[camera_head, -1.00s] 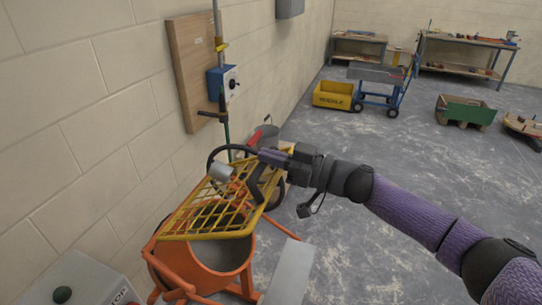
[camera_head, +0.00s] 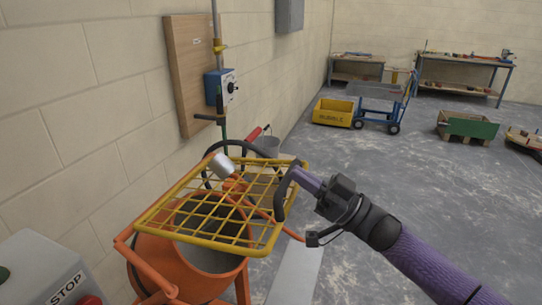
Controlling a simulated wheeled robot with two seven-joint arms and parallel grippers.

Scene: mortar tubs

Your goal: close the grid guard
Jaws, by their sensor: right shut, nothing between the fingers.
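The yellow grid guard (camera_head: 262,243) lies over the mouth of the orange mixer drum (camera_head: 205,257) at the lower left. Its near edge is close to the drum rim, and its far right part reaches out past the drum. I cannot tell whether it rests fully on the rim. My right gripper (camera_head: 284,194) is shut and empty at the right edge of the guard. Its dark fingers overlap the yellow frame in the picture, and I cannot tell whether they touch it. My left gripper is not in view.
A grey box marked STOP (camera_head: 50,265) stands at the lower left. A blue switch box (camera_head: 221,88) on a wooden board (camera_head: 188,75) hangs on the wall behind. The floor to the right is mostly clear.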

